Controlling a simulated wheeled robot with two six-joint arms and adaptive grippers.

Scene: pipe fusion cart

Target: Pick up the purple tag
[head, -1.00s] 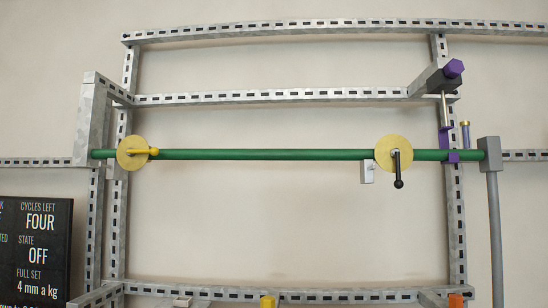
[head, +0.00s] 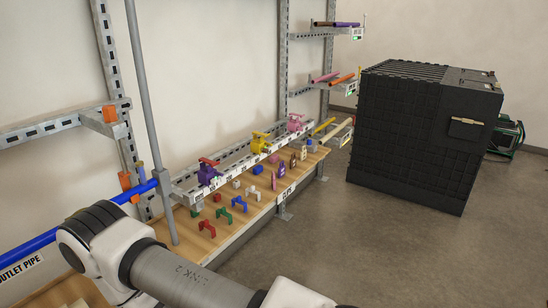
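Several small upright tags stand near the far end of the wooden bench (head: 222,238) in the head view. One looks purple (head: 281,169), with a pale label too small to read. A narrow, darker purple or maroon upright piece (head: 273,181) stands just in front of it. Brown tags (head: 293,160) stand further back in the same line. One of my arms crosses the lower left of the view, well in front of the tags. Neither of my grippers shows, so I cannot tell what they hold.
Purple, yellow and pink valve-like fittings (head: 259,142) sit on a metal rail behind the bench. Coloured clips (head: 207,228) lie along the bench. A blue pipe (head: 40,244) and grey post (head: 146,120) stand left. A big black cabinet (head: 425,130) stands right; floor between is clear.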

